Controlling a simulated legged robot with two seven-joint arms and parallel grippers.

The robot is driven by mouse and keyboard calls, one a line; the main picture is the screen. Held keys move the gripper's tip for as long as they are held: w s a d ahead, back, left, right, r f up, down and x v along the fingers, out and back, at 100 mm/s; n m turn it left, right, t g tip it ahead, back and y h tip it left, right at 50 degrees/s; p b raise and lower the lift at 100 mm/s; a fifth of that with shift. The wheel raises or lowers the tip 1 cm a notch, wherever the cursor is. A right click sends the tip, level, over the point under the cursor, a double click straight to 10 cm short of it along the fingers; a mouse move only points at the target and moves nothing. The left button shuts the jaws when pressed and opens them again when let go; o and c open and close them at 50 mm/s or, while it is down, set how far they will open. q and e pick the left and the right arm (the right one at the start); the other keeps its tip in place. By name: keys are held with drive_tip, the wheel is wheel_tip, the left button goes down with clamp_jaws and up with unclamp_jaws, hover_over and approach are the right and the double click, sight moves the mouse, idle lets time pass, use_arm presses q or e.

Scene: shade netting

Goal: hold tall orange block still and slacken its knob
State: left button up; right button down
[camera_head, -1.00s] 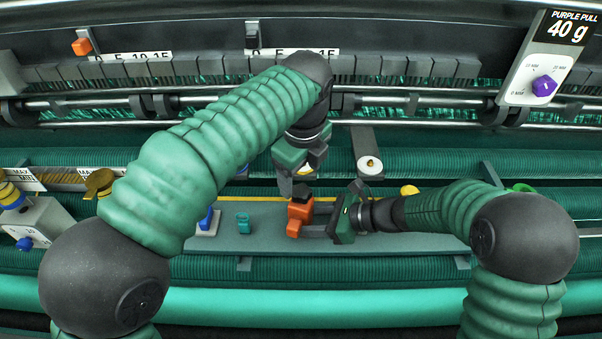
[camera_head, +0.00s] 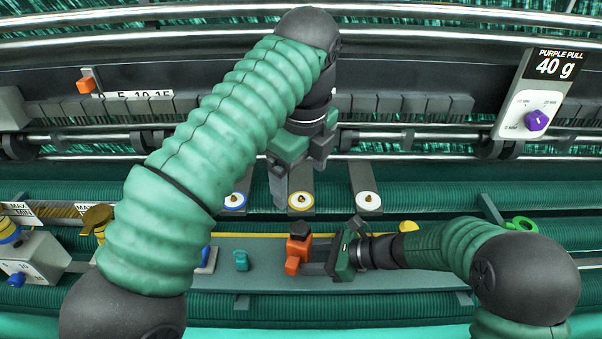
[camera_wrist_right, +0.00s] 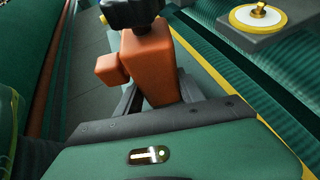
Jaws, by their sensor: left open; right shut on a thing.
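The tall orange block (camera_head: 294,262) stands on the grey plate (camera_head: 230,283), with a black knob (camera_head: 300,229) on top. My right gripper (camera_head: 308,268) comes in from the right and is shut on the block. The right wrist view shows the orange block (camera_wrist_right: 158,65) between the fingers, a small orange piece on its left side and the dark knob (camera_wrist_right: 132,12) cut by the top edge. My left gripper (camera_head: 282,188) is open and empty, pointing down, up and left of the knob in the picture and apart from it. Part of the left fingers is hard to make out.
Three brackets with ringed discs, blue (camera_head: 234,201), yellow (camera_head: 301,201) and white (camera_head: 368,201), stand behind the plate. A small teal clip (camera_head: 241,261) stands left of the block. A purple-knob panel (camera_head: 531,108) is at upper right.

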drive_tip(key=c, duration=0.6)
unclamp_jaws()
drive_tip(key=shift+c, duration=0.2)
